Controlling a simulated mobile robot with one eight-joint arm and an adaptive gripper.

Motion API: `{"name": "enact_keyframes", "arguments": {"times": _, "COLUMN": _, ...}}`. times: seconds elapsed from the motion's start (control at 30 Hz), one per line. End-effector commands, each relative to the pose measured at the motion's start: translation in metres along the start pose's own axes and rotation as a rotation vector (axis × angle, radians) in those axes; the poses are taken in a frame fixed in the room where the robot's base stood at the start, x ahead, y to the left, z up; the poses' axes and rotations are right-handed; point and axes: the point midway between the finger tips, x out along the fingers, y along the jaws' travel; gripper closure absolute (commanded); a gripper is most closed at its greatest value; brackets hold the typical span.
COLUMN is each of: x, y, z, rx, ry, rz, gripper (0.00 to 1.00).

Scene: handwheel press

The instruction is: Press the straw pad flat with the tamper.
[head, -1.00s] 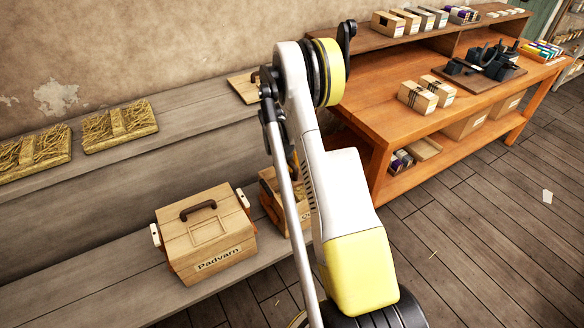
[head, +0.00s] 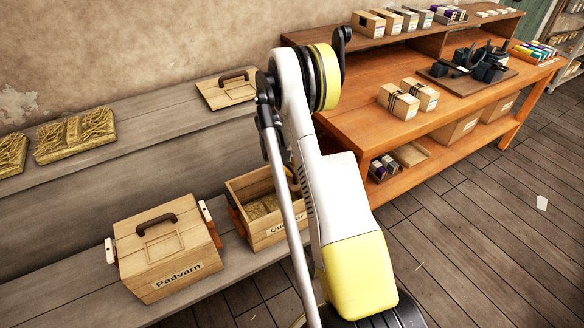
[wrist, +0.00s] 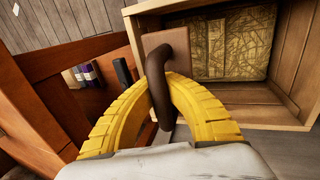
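The straw pad (wrist: 232,45) lies inside an open wooden box (head: 272,232), whose label is partly hidden by my arm. The pad also shows in the head view (head: 262,207). In the wrist view my gripper (wrist: 165,82) has its yellow fingers curved around the dark brown handle (wrist: 156,70) of what looks like the tamper. The tamper's flat brown plate (wrist: 172,42) shows beyond the handle, overlapping the box's left end in the picture. Whether it touches the box or pad I cannot tell. In the head view my arm hides the gripper.
A closed box marked Padvarn (head: 165,250) stands left of the open one on the lower bench. A lid with a handle (head: 228,92) and a straw pad (head: 75,135) lie on the upper shelf. An orange workbench (head: 440,115) stands at the right.

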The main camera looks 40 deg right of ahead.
Motion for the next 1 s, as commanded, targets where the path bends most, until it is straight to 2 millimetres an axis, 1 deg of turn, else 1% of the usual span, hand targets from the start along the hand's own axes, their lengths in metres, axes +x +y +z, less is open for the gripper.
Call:
{"name": "enact_keyframes", "arguments": {"times": 0.03, "x": 0.009, "y": -0.003, "z": 0.0, "rx": 0.0, "ry": 0.0, "rz": 0.0, "gripper": 1.0}}
{"name": "enact_keyframes", "arguments": {"times": 0.1, "x": 0.018, "y": -0.006, "z": -0.001, "rx": 0.0, "ry": 0.0, "rz": 0.0, "gripper": 1.0}}
{"name": "enact_keyframes", "arguments": {"times": 1.0, "x": 0.129, "y": -0.042, "z": -0.001, "rx": 0.0, "ry": 0.0, "rz": 0.0, "gripper": 1.0}}
